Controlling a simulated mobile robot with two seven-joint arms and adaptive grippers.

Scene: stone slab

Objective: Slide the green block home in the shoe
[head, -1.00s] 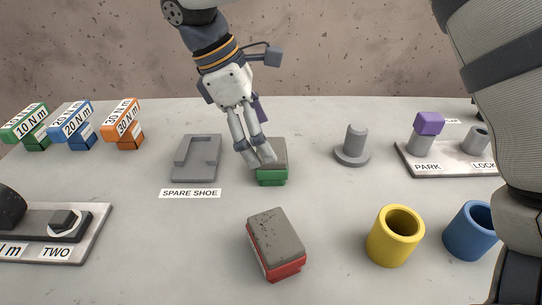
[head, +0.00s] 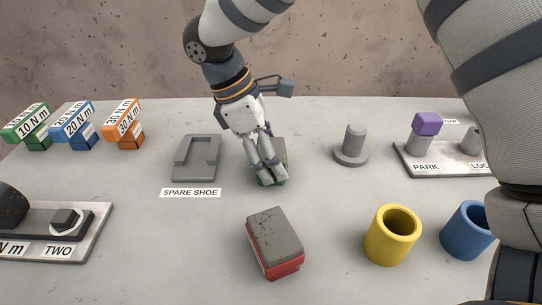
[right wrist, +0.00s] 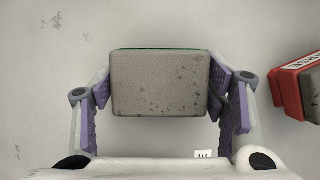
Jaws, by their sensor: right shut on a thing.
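The green block (head: 282,151) has a speckled grey top and a green lower part, and sits on the slab right of the spare shoe. The spare shoe (head: 186,168) is a flat grey plate with a raised rim around a recess, which is empty. My right gripper (head: 268,181) is shut on the green block from above, its fingers covering much of it in the head view. In the right wrist view, the purple pads lie at both sides of the block's grey top (right wrist: 160,84), with a thin green edge showing. My left gripper is not in view.
A red block with a grey top (head: 275,236) lies in front. A grey peg (head: 354,142) stands to the right, then the PARK/LOCK plate (head: 446,171). Yellow (head: 392,240) and blue (head: 462,232) cups stand front right. Colored torque blocks (head: 124,133) are at far left.

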